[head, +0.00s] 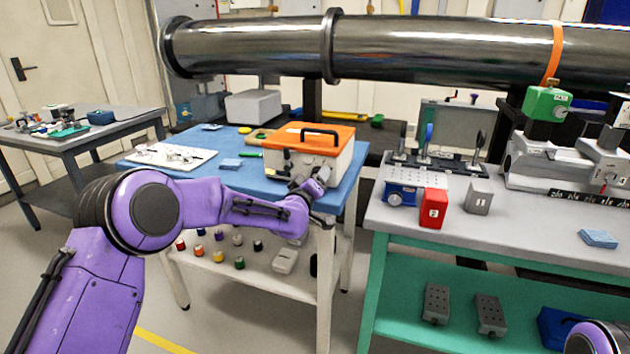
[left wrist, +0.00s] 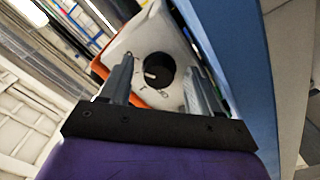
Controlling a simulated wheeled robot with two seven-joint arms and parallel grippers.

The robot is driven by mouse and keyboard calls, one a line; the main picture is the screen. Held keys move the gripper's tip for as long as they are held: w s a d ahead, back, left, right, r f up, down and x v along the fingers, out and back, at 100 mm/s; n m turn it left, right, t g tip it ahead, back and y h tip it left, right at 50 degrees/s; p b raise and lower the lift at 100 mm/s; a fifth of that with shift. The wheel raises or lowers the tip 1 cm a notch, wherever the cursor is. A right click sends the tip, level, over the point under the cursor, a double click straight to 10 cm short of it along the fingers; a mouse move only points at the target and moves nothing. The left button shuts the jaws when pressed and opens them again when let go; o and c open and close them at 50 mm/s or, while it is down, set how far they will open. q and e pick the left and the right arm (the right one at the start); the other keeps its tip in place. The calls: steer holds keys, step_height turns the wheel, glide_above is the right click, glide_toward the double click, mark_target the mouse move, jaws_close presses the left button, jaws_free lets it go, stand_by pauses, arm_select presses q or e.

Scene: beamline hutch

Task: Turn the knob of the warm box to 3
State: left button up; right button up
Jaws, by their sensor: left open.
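The warm box (head: 338,165) is white with an orange lid and a black handle, and it stands on the blue tabletop. My left gripper (head: 316,184) is at its front face. In the left wrist view, the box's black round knob (left wrist: 159,70) shows between the two fingers of my open left gripper (left wrist: 160,72), with a gap on each side. A pale pointer mark is on the knob's left part. Dark marks surround it on the white face, too blurred to read for certain. In the head view the arm and gripper hide the knob. My right gripper is out of view.
The blue-topped table (head: 240,180) also holds a white board (head: 172,157) with small parts. A grey bench (head: 520,228) on the right holds a red block (head: 433,209) and a grey block (head: 479,197). A large metal pipe (head: 430,48) runs above the tables.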

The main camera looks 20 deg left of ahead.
arm_select(q)
steer(key=shift+s, duration=0.15)
steer(key=s+b, duration=0.1)
steer(key=s, duration=0.9)
steer(key=shift+s+a, duration=0.15)
steer(key=shift+a, duration=0.05)
